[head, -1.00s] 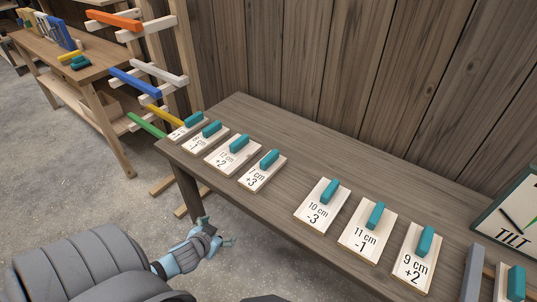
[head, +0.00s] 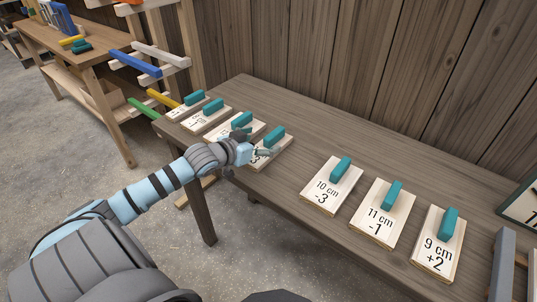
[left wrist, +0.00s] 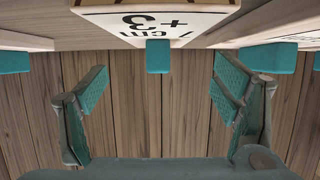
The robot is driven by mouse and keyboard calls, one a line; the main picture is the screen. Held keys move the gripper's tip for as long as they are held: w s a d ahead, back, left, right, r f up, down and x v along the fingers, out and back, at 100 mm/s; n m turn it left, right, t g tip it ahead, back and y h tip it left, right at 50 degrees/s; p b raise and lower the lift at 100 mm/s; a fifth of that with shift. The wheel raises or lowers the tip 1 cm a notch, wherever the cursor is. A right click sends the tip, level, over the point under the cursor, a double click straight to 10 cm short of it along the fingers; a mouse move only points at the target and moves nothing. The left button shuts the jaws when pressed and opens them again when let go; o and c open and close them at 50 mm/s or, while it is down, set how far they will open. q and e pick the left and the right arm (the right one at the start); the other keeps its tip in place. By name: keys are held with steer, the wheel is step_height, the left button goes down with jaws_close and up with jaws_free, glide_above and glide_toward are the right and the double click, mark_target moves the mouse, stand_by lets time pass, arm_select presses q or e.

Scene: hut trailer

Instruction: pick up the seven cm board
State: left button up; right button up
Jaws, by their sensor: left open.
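The seven cm board is a pale wooden plate (head: 279,149) with a teal handle (head: 274,136), lying on the workbench as the fourth board from the left. My left gripper (head: 259,145) is over its near part and hides most of its print in the head view. In the left wrist view the board (left wrist: 110,20) shows upside down at the top, with "cm" and "+3" readable and the first figure cut off. Its teal handle (left wrist: 158,56) lies between and beyond the open fingers (left wrist: 158,98), apart from both. My right gripper is not in view.
Three similar boards lie close on the left, the nearest (head: 236,132) partly behind the gripper. To the right lie the 10 cm (head: 325,192), 11 cm (head: 378,220) and 9 cm (head: 433,252) boards. The bench (head: 300,125) is bare behind them, up to a plank wall (head: 370,60).

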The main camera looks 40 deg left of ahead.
mark_target(266, 142)
arm_select(q)
steer(key=b+x, duration=0.1)
steer(key=x, duration=0.3)
steer(key=shift+d+f, duration=0.1)
steer(key=shift+f, duration=0.2)
steer(key=shift+r, duration=0.1)
steer(key=c, duration=1.8)
